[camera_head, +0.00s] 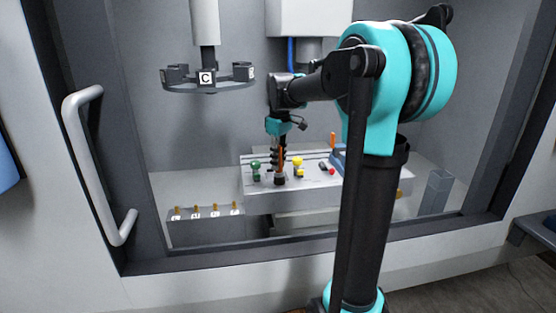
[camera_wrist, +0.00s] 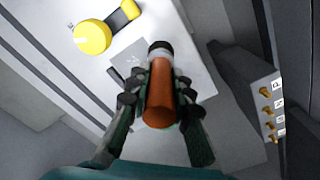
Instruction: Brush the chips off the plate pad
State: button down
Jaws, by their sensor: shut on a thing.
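My gripper (camera_wrist: 155,90) is shut on the orange handle of a brush (camera_wrist: 160,92), between its two dark fingers. The brush's dark end points away from the wrist camera, toward the light plate (camera_wrist: 185,55). A grey square patch (camera_wrist: 130,58) with faint pale marks, seemingly the pad, lies on the plate beside the brush end, partly hidden by the brush and fingers. I cannot make out separate chips. In the head view, my gripper (camera_head: 278,147) holds the brush (camera_head: 281,158) upright over the plate (camera_head: 262,200); whether its end touches is unclear.
A yellow piece (camera_head: 298,166) stands right of the brush and a green one (camera_head: 256,170) left. A red piece (camera_head: 331,170) and blue block (camera_head: 338,158) lie farther right. A rack (camera_head: 205,228) of brass-tipped parts stands front left. A tool carousel (camera_head: 208,85) hangs above.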

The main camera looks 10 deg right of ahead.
jog(key=shift+r, duration=3)
jog(key=shift+r, duration=0.1)
jog(key=shift+r, duration=1.35)
jog(key=shift+f, duration=0.1)
jog(key=shift+f, duration=3.3)
jog(key=shift+f, duration=1.1)
jog(key=shift+w, duration=0.15)
